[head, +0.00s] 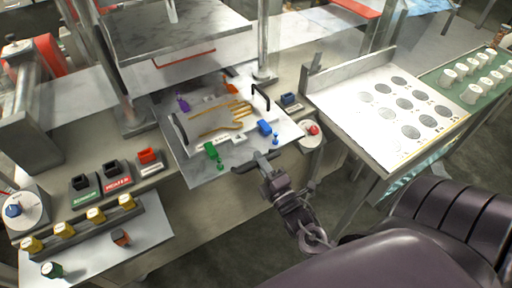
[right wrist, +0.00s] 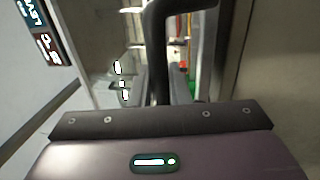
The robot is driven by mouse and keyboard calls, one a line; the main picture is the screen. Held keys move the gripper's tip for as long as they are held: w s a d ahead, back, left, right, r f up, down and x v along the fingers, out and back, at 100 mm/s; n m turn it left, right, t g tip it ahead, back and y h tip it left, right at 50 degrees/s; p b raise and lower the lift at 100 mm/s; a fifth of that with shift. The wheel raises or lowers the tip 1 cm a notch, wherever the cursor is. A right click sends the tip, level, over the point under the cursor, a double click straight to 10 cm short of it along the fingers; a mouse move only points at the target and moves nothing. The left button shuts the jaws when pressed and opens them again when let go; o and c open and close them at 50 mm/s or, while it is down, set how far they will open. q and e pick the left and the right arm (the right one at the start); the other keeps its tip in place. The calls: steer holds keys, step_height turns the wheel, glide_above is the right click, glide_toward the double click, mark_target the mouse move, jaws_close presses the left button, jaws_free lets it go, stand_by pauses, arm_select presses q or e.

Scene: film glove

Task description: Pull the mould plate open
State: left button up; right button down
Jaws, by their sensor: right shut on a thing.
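The mould plate (head: 196,170) is a light metal slab lying below the raised press block, its front part sticking out over the bench's front edge. It carries orange runner channels (head: 225,117), coloured clamps and two black arched handles, one at the left (head: 180,130) and one at the right (head: 261,97). My right gripper (head: 256,160) is at the plate's front edge, between the green clamp and the blue one. In the right wrist view it is shut on a black bent handle (right wrist: 160,55); the grip itself is partly hidden. My left gripper is not in view.
A green clamp (head: 212,152) and a blue clamp (head: 264,127) are close to my right gripper. A round dial with a red button (head: 313,130) stands to the right. A white tray with grey discs (head: 350,116) is farther right. Yellow-topped knobs (head: 95,215) are at lower left.

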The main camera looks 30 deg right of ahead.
steer(key=shift+s, duration=0.3)
steer(key=c, duration=1.5)
jaws_free()
steer(key=shift+o, duration=0.2)
steer(key=s+f+b, duration=0.1)
steer(key=s+b, duration=0.1)
steer(key=s, duration=0.5)
steer(key=shift+s+a+f, duration=0.2)
steer(key=shift+s+f, duration=0.05)
steer(key=shift+s, duration=0.05)
